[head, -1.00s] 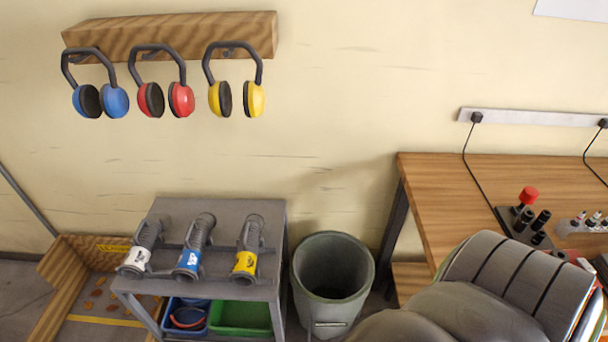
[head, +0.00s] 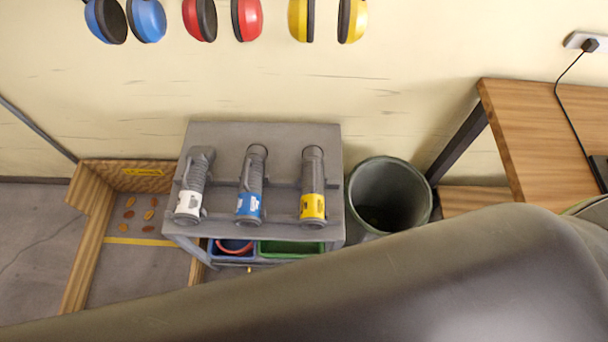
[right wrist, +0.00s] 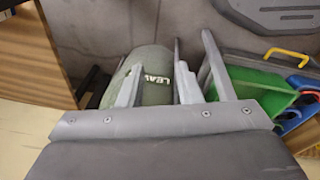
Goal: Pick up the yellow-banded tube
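The yellow-banded tube (head: 313,172) is grey and ribbed, with a yellow label band near its front end. It lies on the grey cart (head: 222,135) in the head view, rightmost of three tubes. The blue-banded tube (head: 251,180) is in the middle and the white-banded tube (head: 193,178) is at the left. In the right wrist view my right gripper (right wrist: 159,65) is open and empty, its fingers apart above the grey-green bin (right wrist: 153,88). No tube shows there. My left gripper is in neither current view.
The bin (head: 362,185) stands right of the cart, a wooden workbench (head: 535,140) farther right. Blue (head: 222,248) and green (head: 290,247) trays sit below the cart top. Earmuffs (head: 298,18) hang above. A wooden-edged floor bay (head: 90,220) lies left. My arm covers the lower right.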

